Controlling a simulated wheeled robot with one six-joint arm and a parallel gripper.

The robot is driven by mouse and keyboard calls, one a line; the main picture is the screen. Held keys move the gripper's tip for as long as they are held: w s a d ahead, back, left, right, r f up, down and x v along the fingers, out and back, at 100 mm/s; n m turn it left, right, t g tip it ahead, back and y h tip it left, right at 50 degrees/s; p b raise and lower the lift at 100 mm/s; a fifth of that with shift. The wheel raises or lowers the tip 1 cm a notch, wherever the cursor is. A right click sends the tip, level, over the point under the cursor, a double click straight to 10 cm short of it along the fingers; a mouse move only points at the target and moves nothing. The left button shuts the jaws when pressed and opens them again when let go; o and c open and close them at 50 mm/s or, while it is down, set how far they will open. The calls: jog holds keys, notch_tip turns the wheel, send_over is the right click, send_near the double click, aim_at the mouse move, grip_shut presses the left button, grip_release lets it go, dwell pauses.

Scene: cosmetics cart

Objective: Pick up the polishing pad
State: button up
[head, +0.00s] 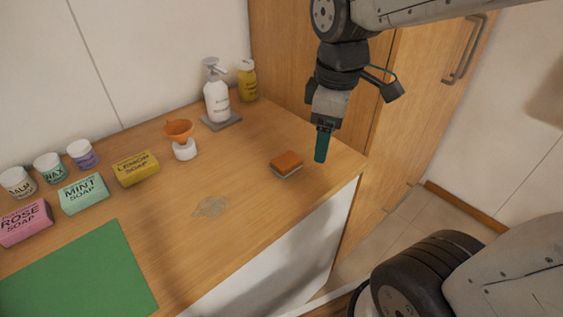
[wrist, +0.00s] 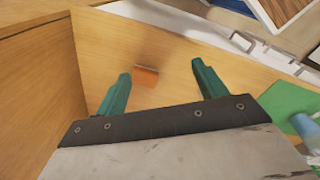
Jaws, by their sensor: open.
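The polishing pad (head: 287,165) is a small block with an orange-brown top and a pale underside. It lies on the wooden counter near its right front edge. In the wrist view the pad (wrist: 146,77) shows beyond the fingertips, nearer the left finger. My gripper (head: 320,158) hangs above the counter, just right of the pad in the head view, and looks apart from it. In the wrist view its two teal fingers (wrist: 160,78) are spread with nothing between them. In the head view one finger hides the other.
Left of the pad is a grey smudge (head: 210,206) on the counter. Further left are a green mat (head: 75,275), soap boxes (head: 137,168) and small jars (head: 84,154). A wooden cabinet (head: 400,110) rises at the back right.

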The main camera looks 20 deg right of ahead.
aim_at(287, 159)
jog(key=w+f+n, duration=0.2)
jog(key=w+n, duration=0.2)
jog(key=w+a+f+n, duration=0.1)
jog(key=w+f+n, duration=0.2)
jog(key=n, duration=0.1)
jog(key=w+a+f+n, duration=0.1)
jog(key=w+f+n, duration=0.1)
jog(key=w+n, duration=0.1)
jog(key=shift+w+a+f+n+g, duration=0.1)
jog(key=shift+w+f+n+g, duration=0.1)
jog(key=shift+w, duration=0.2)
jog(key=shift+w+a+f+n+g, duration=0.1)
jog(key=shift+w+n+g, duration=0.1)
jog(key=shift+w, duration=0.2)
jog(key=f, duration=0.7)
jog(key=shift+w+f, duration=0.25)
jog(key=shift+f, duration=0.05)
jog(key=c, duration=1.1)
